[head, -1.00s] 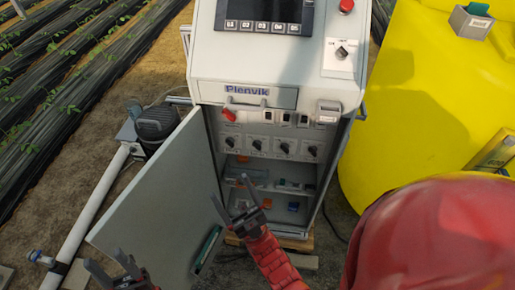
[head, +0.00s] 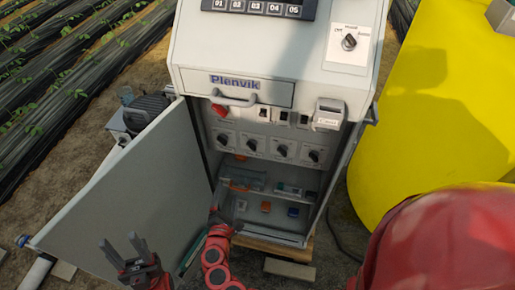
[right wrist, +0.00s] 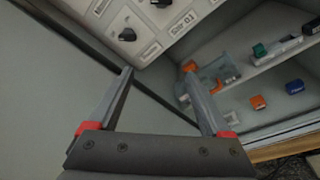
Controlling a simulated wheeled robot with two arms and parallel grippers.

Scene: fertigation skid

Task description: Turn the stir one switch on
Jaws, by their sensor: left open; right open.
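A row of several black rotary knobs (head: 282,150) sits on the light panel inside the open cabinet. Their labels are too small to read in the head view. In the right wrist view, a knob (right wrist: 127,34) and another knob (right wrist: 160,4) show at the top. A label (right wrist: 182,22) beside the latter seems to read "Stir" with a number, but is blurred. My right gripper (right wrist: 158,74) is open and empty, below the knob panel and apart from it. In the head view its arm reaches the cabinet's lower left opening. My left gripper (head: 132,250) is open and empty, in front of the door.
The cabinet door (head: 135,190) stands open at the left. A red switch (head: 219,110) and small rockers sit above the knobs. Shelves with an orange part (head: 265,207) and a blue part (head: 293,212) lie below. A yellow tank (head: 430,120) stands at the right.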

